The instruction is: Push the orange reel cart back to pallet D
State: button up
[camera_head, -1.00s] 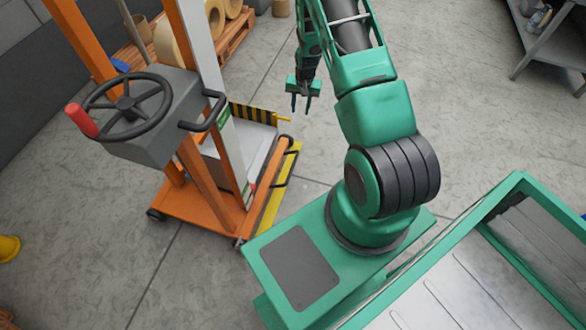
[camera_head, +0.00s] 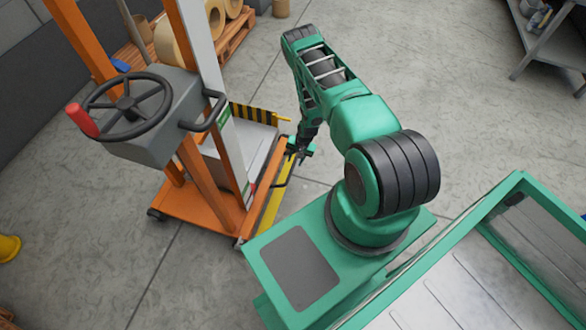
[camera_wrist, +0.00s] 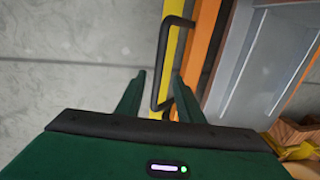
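The orange reel cart (camera_head: 190,208) stands left of centre in the head view, with a tall orange and white mast and a black handwheel (camera_head: 127,104). A yellow bar (camera_head: 268,205) with black handles runs along its right side. My gripper (camera_head: 301,152) is low beside that bar, partly hidden by my arm. In the wrist view, my gripper (camera_wrist: 157,88) has its fingers apart. The black handle (camera_wrist: 162,65) on the yellow bar (camera_wrist: 177,55) shows between the fingertips. I cannot tell whether they touch it. No letter marking pallet D is readable.
A wooden pallet (camera_head: 236,42) with tan reels lies behind the cart at top left. A grey shelf (camera_head: 555,42) stands at top right. A yellow object (camera_head: 9,248) is at the left edge.

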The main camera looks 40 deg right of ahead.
aim_at(292, 169)
jog(key=f, duration=0.2)
jog(key=w+f, duration=0.1)
jog(key=f, duration=0.2)
jog(key=a+f, duration=0.1)
jog(key=f, duration=0.2)
jog(key=shift+w+f, duration=0.1)
jog(key=shift+w, duration=0.05)
